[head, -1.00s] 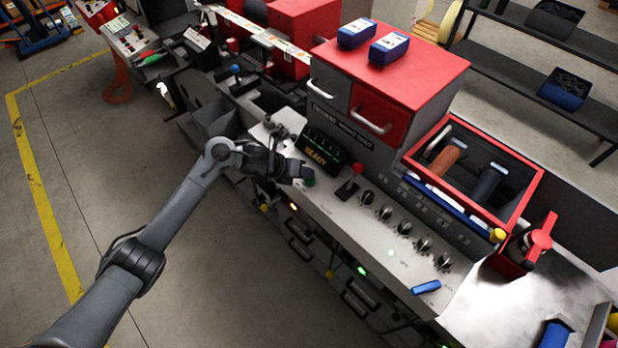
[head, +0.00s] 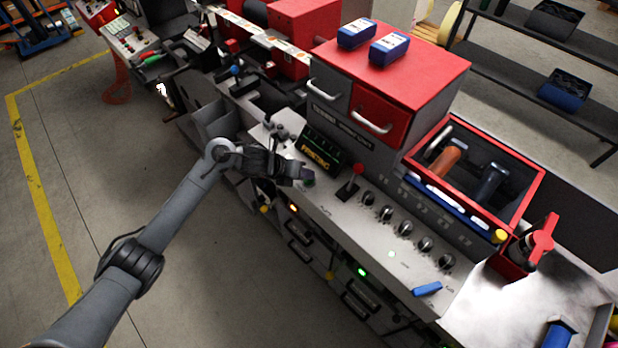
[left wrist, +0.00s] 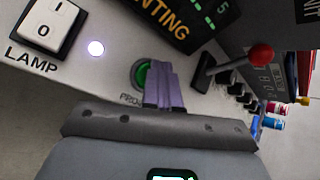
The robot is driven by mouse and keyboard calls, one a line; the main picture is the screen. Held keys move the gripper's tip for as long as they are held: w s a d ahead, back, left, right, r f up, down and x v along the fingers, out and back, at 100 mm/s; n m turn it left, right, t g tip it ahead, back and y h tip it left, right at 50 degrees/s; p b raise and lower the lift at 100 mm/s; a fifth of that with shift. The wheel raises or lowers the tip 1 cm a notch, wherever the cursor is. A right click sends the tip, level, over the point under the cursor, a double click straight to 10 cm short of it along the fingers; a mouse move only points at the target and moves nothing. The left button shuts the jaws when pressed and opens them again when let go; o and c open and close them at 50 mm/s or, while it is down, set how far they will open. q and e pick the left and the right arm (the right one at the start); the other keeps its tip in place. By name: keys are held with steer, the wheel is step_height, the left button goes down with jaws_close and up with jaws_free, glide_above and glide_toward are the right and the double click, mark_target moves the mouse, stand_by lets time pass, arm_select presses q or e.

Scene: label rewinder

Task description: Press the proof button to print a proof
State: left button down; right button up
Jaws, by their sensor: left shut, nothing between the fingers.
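The proof button (left wrist: 141,73) is a round green button in a dark ring on the panel, partly covered by my fingers in the left wrist view. In the head view it is a small dark green spot (head: 309,182). My left gripper (head: 304,174) is shut and empty, with its fingertips at the button; it also shows in the left wrist view (left wrist: 163,85). I cannot tell whether the tips touch it. The display (head: 318,154) reads "PRINTING" in yellow; it also shows in the left wrist view (left wrist: 172,20). My right gripper is out of view.
A red-knobbed lever (head: 357,171) stands right of the button, then a row of black knobs (head: 386,213). The lamp rocker switch (left wrist: 48,24) lies left of the button. A blue object (head: 427,289) lies on the panel's front.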

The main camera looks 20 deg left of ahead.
mark_target(306, 180)
arm_select(q)
steer(key=shift+r+p, duration=0.45)
steer(key=shift+r, duration=0.3)
steer(key=shift+r, duration=0.1)
steer(key=shift+r+p, duration=1.6)
steer(key=shift+r, duration=0.9)
steer(key=shift+s, duration=0.1)
